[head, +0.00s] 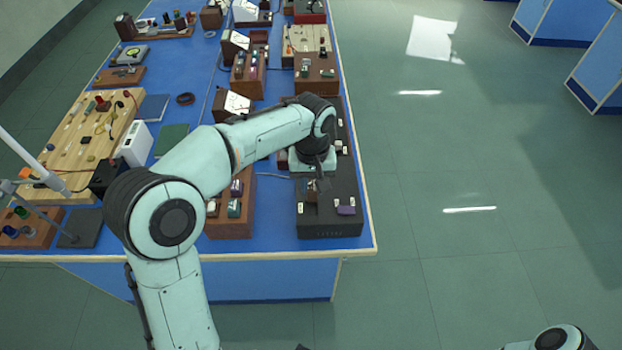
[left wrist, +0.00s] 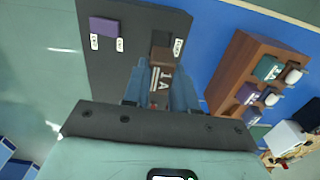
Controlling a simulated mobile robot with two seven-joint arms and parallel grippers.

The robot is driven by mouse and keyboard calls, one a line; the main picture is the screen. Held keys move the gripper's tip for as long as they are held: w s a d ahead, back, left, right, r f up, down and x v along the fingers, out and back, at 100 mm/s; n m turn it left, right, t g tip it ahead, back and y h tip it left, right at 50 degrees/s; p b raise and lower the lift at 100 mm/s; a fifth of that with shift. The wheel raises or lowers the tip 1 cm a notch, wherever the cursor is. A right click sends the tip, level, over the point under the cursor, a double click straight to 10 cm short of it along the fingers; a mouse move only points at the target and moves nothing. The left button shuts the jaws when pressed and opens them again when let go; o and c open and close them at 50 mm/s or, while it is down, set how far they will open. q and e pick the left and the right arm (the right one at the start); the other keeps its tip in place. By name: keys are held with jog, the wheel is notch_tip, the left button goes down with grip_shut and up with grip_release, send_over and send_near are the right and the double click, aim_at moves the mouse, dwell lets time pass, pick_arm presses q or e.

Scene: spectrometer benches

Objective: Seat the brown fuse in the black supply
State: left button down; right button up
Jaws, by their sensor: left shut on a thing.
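The black supply (head: 330,228) stands at the near right corner of the blue bench. It shows as a dark panel in the left wrist view (left wrist: 125,65), with a purple fuse (left wrist: 104,27) on it beside white labels. My left gripper (head: 319,184) is over the supply. In the left wrist view its two fingers (left wrist: 160,88) are shut on the brown fuse (left wrist: 162,76), which bears a "1A" mark. The fuse is at the supply's face, near a white label; I cannot tell whether it is fully in. My right gripper is not in view.
A wooden fuse block (head: 230,228) with green and purple fuses (left wrist: 268,68) stands left of the supply. Another dark unit adjoins the supply behind, partly hidden by my arm. A white box (head: 134,144) and a wooden board (head: 90,135) lie farther left.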

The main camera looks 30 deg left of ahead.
pick_arm(q)
jog(key=shift+f, duration=0.15)
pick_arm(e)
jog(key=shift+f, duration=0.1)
pick_arm(q)
jog(key=shift+a+f+b, duration=0.1)
jog(key=shift+f+b, duration=1.55)
jog(key=shift+f, duration=0.4)
jog(key=shift+f+b, duration=0.8)
jog(key=shift+f, duration=0.5)
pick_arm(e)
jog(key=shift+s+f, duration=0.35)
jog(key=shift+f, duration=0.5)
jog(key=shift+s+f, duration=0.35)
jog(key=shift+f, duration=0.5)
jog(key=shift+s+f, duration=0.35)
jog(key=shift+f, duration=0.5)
pick_arm(q)
jog(key=c, duration=0.8)
grip_release()
jog(key=shift+r, duration=0.1)
